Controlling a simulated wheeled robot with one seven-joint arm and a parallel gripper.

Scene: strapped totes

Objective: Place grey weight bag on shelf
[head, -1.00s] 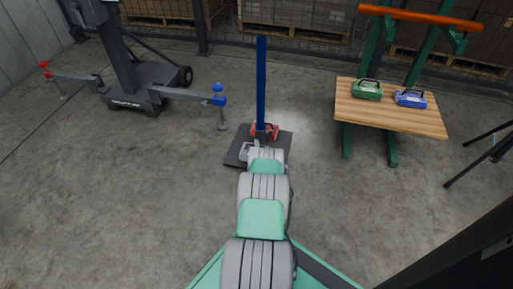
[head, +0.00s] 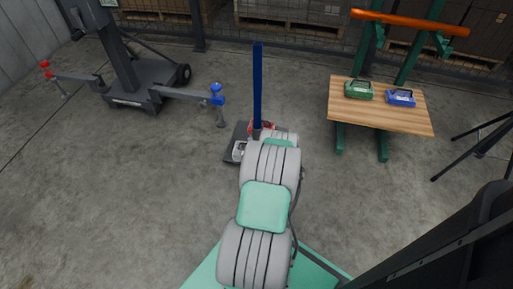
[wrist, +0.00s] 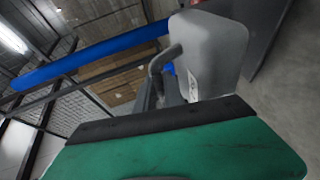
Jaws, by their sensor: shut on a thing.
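The grey weight bag (wrist: 212,52) fills the upper middle of the wrist view, with its handle (wrist: 160,62) towards my gripper (wrist: 168,88). My gripper is shut on the bag's handle; the exact finger contact is partly hidden. My arm hides the gripper there. The wooden shelf (head: 380,112) stands to the right on green legs, well apart from the bag.
On the shelf sit a green bag (head: 358,89) and a blue bag (head: 401,97), towards its back edge; its front is bare. A red bag (head: 264,126) is by the blue post (head: 257,85). A tripod (head: 475,150) stands right of the shelf.

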